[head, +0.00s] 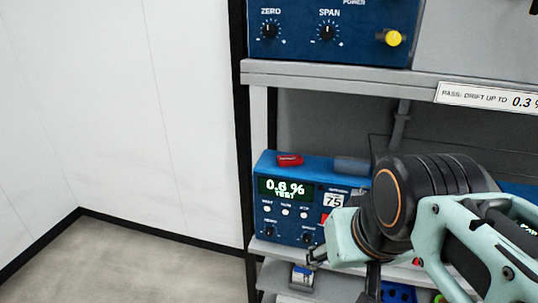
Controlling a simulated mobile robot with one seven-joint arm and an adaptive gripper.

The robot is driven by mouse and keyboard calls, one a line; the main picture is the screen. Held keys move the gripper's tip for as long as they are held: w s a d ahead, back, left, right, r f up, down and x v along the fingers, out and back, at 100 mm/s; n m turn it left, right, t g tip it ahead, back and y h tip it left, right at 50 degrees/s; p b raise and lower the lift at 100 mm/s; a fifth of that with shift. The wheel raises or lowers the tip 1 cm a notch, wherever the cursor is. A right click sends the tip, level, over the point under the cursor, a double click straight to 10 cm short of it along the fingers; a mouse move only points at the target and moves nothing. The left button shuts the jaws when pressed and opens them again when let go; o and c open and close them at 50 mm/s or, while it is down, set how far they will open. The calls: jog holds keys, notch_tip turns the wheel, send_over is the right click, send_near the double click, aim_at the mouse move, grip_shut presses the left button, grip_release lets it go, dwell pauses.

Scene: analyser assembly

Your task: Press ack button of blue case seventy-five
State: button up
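The blue case seventy-five (263,178) stands on the middle shelf, with a white "75" label (333,200) on its front. Its lit display (286,188) reads about "0.6 % TEST". Below the display is a row of small white buttons: a left one (267,209), a middle one (285,212) and a right one (304,215). Their captions are too small to read surely. My gripper (316,259) is in front of the case's lower right part, below the button row. Its fingers are small and partly hidden, so I cannot tell open from shut. My arm hides the case's right side.
Two dark knobs sit below the buttons. A red object (290,160) lies on top of the case. Another blue unit with a yellow knob (393,38) stands on the upper shelf (340,77). Small items lie on the lower shelf. The floor (130,265) at left is clear.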

grip_shut()
dwell(1.4)
